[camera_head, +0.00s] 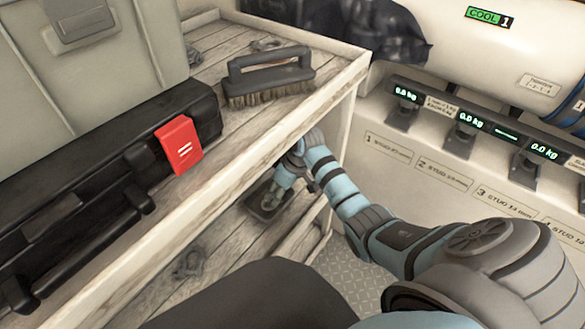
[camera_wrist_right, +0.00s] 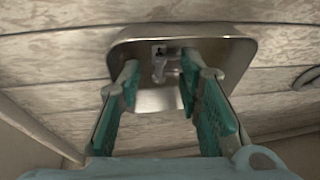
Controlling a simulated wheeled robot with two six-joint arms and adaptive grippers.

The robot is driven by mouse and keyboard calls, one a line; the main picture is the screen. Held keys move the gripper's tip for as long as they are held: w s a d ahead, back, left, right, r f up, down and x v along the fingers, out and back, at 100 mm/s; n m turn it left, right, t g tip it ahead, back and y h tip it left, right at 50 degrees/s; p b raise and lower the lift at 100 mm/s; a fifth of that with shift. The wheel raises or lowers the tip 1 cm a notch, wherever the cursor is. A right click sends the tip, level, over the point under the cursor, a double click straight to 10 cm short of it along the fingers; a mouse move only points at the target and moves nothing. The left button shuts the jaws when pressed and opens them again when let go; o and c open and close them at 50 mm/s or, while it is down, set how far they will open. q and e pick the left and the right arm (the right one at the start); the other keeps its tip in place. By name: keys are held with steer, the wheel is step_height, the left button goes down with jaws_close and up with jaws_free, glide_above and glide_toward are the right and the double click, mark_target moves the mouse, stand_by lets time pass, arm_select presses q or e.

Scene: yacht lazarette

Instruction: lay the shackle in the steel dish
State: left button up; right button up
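The steel dish (camera_head: 262,211) is on the lower wooden shelf, partly hidden by my right gripper. In the right wrist view the square dish (camera_wrist_right: 236,52) has rounded corners. A small grey metal piece that looks like the shackle (camera_wrist_right: 162,68) shows against the dish floor, between and beyond my fingertips. It appears to lie in the dish, clear of both fingers. My right gripper (camera_head: 283,183) reaches in below the upper shelf. Its teal fingers (camera_wrist_right: 160,78) are spread apart over the dish, with nothing held between them. My left gripper is not in view.
The upper shelf (camera_head: 320,80) overhangs my right arm closely. It carries a brush (camera_head: 268,77) and a black case (camera_head: 90,190) with a red latch. A grey metal item (camera_head: 190,262) lies on the lower shelf. Scales (camera_head: 465,138) stand at the right.

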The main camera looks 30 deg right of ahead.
steer(key=p+v, duration=0.1)
steer(key=v, duration=0.2)
steer(key=shift+w+p, duration=0.1)
steer(key=shift+p, duration=0.25)
steer(key=p+v, duration=0.1)
steer(key=v, duration=0.1)
steer(key=shift+d+r+p, duration=0.1)
steer(key=shift+r+p, duration=0.2)
steer(key=shift+r, duration=0.05)
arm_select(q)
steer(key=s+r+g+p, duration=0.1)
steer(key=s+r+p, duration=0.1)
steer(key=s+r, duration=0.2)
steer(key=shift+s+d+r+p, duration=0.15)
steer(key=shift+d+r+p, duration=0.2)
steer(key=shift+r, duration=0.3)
arm_select(e)
steer(key=s+d, duration=0.8)
steer(key=shift+s+f, duration=0.35)
steer(key=shift+d, duration=0.1)
